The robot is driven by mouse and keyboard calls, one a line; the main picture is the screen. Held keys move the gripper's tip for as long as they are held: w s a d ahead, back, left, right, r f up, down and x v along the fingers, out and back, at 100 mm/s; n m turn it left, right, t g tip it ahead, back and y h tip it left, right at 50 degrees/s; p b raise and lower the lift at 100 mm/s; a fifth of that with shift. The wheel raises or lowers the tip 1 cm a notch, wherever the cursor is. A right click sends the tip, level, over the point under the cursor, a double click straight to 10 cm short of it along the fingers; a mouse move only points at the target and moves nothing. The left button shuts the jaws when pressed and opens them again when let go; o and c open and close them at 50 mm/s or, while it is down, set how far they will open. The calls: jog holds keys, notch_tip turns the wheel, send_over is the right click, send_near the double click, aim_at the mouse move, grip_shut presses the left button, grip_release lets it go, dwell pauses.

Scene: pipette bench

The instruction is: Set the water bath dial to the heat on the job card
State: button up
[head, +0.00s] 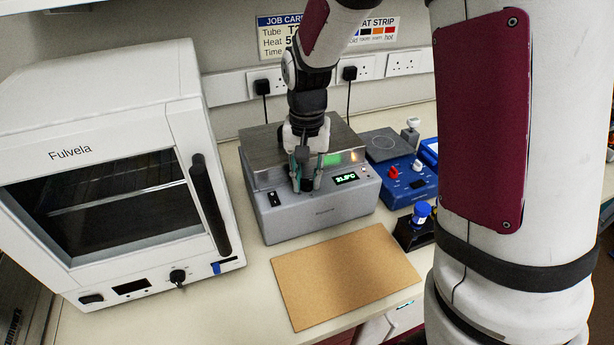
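The water bath (318,216) is a grey box with a metal lid, standing on the bench at the middle. Its lit green display (346,178) seems to read about 21.5°C. My gripper (307,183) points down at the bath's front panel, left of the display. Its fingers straddle a dark shape that may be the dial. The dial is not clearly visible, and I cannot tell whether the fingers touch it or are closed on it. The job card (273,36) hangs on the back wall. My arm covers its right part; its heat line starts with a 5, the rest is hidden.
A white Fulvela oven (105,85) stands at the left. A brown board (345,275) lies in front of the bath. Blue devices (407,180) and a blue-capped item (421,212) stand to the right. A heat strip chart (378,30) and sockets (404,62) are on the wall.

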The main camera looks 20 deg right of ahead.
jog(key=o, duration=0.3)
jog(key=shift+r, duration=0.1)
jog(key=shift+o, duration=0.2)
